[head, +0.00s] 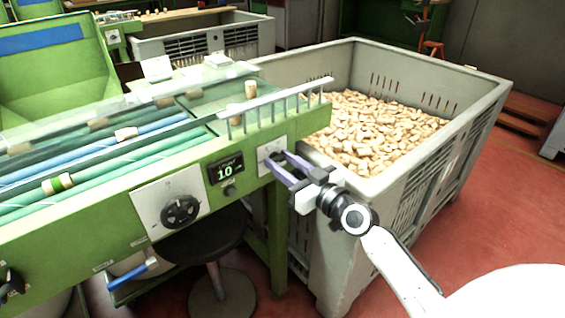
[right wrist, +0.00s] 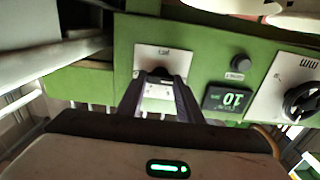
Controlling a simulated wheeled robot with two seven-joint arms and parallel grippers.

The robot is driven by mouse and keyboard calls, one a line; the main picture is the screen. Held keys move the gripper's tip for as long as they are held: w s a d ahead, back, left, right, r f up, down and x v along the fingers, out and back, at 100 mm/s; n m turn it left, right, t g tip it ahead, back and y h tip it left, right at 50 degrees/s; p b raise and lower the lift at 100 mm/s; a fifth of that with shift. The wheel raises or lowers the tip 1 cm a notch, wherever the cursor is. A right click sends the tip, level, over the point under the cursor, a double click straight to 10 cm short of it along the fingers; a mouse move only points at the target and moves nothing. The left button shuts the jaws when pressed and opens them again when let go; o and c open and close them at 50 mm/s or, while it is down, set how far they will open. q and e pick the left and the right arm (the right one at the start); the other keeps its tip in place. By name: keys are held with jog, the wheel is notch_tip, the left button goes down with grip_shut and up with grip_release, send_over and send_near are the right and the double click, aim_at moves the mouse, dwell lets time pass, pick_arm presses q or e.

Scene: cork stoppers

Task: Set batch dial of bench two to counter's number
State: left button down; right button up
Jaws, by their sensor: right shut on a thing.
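A green bench has a counter display (head: 225,171) on its front that reads 10 in green. The counter also shows upside down in the right wrist view (right wrist: 231,99). To the right of the counter is a white plate (head: 268,150) at the bench's corner. My right gripper (head: 278,162) is at this plate, its fingers shut on a small dark dial (right wrist: 159,73). The fingers hide much of the dial, and I cannot read its setting. My left gripper is not in view.
A larger black knob (head: 180,211) sits on a white plate left of the counter, and a small black button (head: 229,190) is below the counter. A grey crate of corks (head: 430,178) stands close on the right. A dark stool (head: 205,240) is under the bench.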

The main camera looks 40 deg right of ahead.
jog(key=m, duration=0.5)
jog(key=shift+d+m+p, duration=0.1)
jog(key=shift+m+p, duration=0.25)
jog(key=shift+m, duration=0.05)
jog(key=m, duration=0.6)
jog(key=shift+p, duration=0.3)
jog(key=m, duration=0.5)
jog(key=shift+d+f+m+p, duration=0.1)
jog(key=shift+m+p, duration=0.25)
jog(key=shift+m, duration=0.05)
jog(key=m+p, duration=0.1)
jog(key=m, duration=0.5)
jog(key=shift+f, duration=0.1)
jog(key=o, duration=1.1)
